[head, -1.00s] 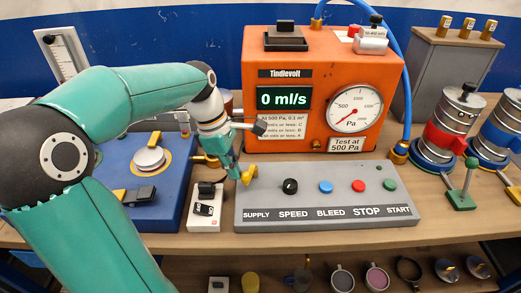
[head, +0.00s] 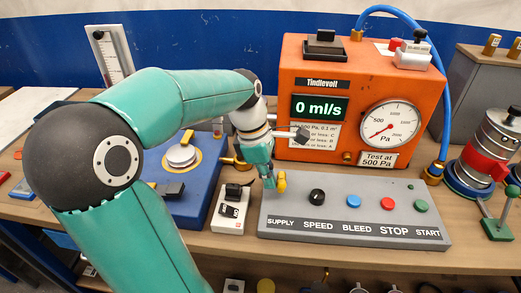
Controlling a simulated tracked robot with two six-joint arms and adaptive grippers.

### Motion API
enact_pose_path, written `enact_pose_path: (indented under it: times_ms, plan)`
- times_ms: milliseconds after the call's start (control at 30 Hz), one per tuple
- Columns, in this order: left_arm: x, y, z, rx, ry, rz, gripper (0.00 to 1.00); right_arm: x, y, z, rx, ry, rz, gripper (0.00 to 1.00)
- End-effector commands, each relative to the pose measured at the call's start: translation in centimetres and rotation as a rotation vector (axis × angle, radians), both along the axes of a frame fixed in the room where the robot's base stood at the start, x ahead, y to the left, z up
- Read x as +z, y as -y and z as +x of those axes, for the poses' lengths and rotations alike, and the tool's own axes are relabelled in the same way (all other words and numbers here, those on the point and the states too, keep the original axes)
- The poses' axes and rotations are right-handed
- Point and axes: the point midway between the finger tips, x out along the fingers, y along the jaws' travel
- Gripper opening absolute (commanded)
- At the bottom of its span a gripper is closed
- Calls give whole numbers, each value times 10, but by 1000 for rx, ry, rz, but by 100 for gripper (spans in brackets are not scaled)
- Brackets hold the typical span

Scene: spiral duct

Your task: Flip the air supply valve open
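The yellow supply valve lever (head: 281,182) stands at the left end of the grey control panel (head: 345,239), above the printed word SUPPLY. It looks roughly upright. My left gripper (head: 269,182) points down just left of the lever, very close to it or touching; I cannot tell which. Its fingers look shut together as one narrow tip, with nothing seen between them. My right gripper is not in view. The orange tester (head: 312,173) behind the panel reads 0 ml/s, and its round dial (head: 390,124) has the needle at the lower left.
A black knob (head: 317,196) and blue, red and green buttons sit right of the lever. A white box with black switches (head: 231,211) stands left of the panel. A blue fixture (head: 203,205) is farther left. A blue hose (head: 447,100) runs down the tester's right side.

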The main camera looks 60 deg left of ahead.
Motion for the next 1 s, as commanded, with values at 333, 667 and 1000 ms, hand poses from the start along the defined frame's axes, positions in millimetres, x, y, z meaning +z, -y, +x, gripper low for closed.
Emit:
enact_pose_path:
  times_ms: [333, 667, 1000]
  plan:
    - [15, -1, -1, 0, 3, -2, 0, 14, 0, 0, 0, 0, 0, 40]
    - [63, -7, -7, -1, 1, 0, 0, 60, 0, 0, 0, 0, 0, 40]
    - [96, -11, -10, -9, 0, -1, 0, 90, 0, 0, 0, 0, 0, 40]
